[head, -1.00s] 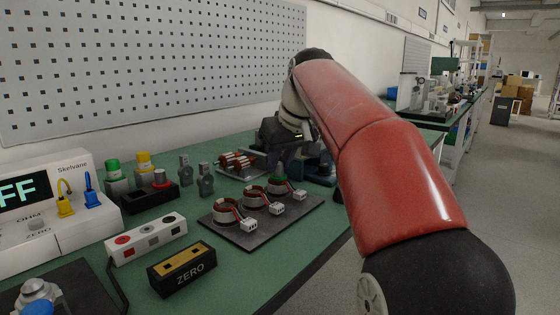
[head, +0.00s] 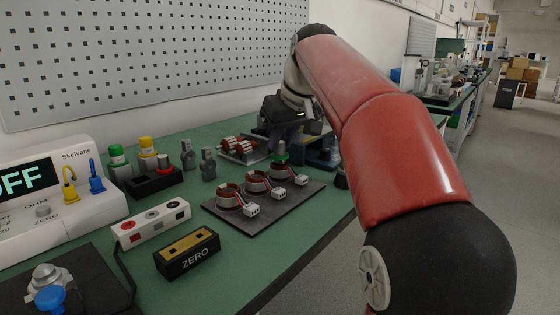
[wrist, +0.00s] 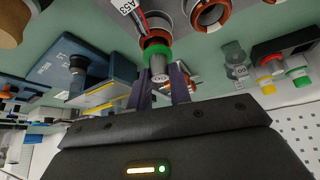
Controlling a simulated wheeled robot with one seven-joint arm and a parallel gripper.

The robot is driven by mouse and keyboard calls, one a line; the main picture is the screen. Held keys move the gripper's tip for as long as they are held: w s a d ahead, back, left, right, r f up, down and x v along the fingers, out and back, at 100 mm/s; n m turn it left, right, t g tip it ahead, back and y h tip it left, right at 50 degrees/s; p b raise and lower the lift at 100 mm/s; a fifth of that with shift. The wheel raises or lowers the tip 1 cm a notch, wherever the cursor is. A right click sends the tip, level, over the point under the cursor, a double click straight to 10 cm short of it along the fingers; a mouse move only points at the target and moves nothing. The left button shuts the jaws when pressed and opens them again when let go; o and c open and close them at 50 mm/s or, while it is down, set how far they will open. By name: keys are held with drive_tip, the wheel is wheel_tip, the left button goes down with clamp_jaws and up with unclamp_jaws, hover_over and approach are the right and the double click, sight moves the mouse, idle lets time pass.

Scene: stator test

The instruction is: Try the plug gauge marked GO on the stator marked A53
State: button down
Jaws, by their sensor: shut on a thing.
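My gripper (head: 284,142) is shut on a plug gauge with a green collar (head: 280,159); no marking on the gauge is readable. In the wrist view the green collar (wrist: 157,51) and silver handle (wrist: 159,69) show between the fingers (wrist: 163,87). The gauge stands over the far-right stator (head: 280,174), with its lower end at or just above the bore; I cannot tell whether it is inside. That stator (wrist: 155,28) carries the white A53 tag (wrist: 127,6) in the wrist view. Two other copper-wound stators (head: 256,181) (head: 229,195) sit on the same dark plate (head: 242,224).
A black holder (head: 150,186) with a red-collared gauge (head: 163,164) stands left, near green-topped and yellow-topped pieces (head: 117,156) (head: 147,148). A blue fixture (head: 319,151) lies right of my gripper.

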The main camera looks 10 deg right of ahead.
sight(282, 143)
drive_tip(key=shift+r, duration=0.15)
drive_tip(key=shift+r+p, duration=0.35)
drive_tip(key=shift+p, duration=0.2)
drive_tip(key=shift+r+p, duration=0.4)
drive_tip(key=shift+p, duration=0.1)
drive_tip(key=shift+r+p, duration=0.4)
drive_tip(key=shift+r, duration=0.1)
idle(0.5)
drive_tip(key=shift+r+p, duration=0.35)
drive_tip(key=shift+r, duration=2.15)
